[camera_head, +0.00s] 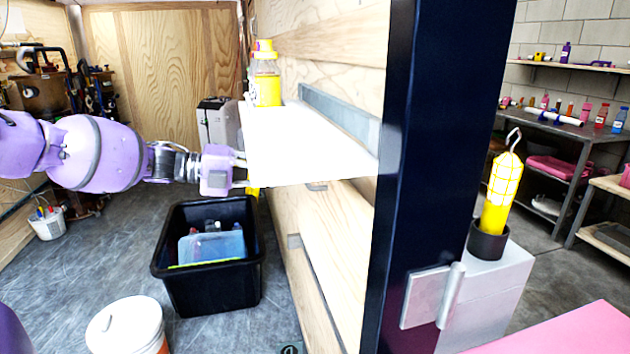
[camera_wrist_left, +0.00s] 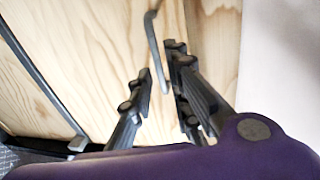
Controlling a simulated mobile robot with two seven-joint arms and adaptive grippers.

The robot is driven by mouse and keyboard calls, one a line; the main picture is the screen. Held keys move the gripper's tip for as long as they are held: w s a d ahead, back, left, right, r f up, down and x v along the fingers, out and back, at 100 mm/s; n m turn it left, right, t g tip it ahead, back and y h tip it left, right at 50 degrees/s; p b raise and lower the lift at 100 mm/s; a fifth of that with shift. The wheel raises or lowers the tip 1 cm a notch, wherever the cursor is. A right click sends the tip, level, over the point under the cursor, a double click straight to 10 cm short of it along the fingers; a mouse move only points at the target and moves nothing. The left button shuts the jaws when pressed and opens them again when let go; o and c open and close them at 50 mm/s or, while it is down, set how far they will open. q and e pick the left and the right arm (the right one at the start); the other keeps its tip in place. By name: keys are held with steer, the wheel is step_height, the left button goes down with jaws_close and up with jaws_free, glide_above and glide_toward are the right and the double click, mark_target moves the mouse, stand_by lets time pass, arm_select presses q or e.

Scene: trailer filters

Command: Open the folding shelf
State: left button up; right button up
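The folding shelf (camera_head: 300,150) is a white board standing out level from the plywood trailer wall, with a grey metal strip (camera_head: 340,115) along its wall side. My left gripper (camera_head: 241,172) is at the shelf's outer left edge, its fingers pointing right. A thin grey metal rod (camera_wrist_left: 156,50) shows just past the fingertips, and a pale panel (camera_wrist_left: 285,70), seemingly the shelf, fills the right. Contact with the shelf cannot be told. My right gripper is not in view.
A bottle with yellow contents (camera_head: 266,85) stands at the shelf's far end. A black bin (camera_head: 210,285) with items sits on the floor below my left gripper. A white bucket (camera_head: 125,325) is nearer. A dark door post (camera_head: 430,150) and a yellow lamp (camera_head: 502,190) are right.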

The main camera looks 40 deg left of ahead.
arm_select(q)
steer(key=b+x, duration=0.2)
steer(key=x, duration=0.1)
steer(key=b+x, duration=0.2)
steer(key=x, duration=0.1)
steer(key=shift+w+d+f, duration=0.15)
steer(key=shift+w+f, duration=0.15)
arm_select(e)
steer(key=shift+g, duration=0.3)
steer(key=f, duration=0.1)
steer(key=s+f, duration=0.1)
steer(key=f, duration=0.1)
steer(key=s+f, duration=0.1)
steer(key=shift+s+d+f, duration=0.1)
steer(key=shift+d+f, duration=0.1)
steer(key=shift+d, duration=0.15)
arm_select(q)
steer(key=shift+c, duration=0.2)
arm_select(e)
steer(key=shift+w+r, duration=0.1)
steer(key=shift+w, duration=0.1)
arm_select(q)
steer(key=shift+c, duration=1.4)
jaws_close()
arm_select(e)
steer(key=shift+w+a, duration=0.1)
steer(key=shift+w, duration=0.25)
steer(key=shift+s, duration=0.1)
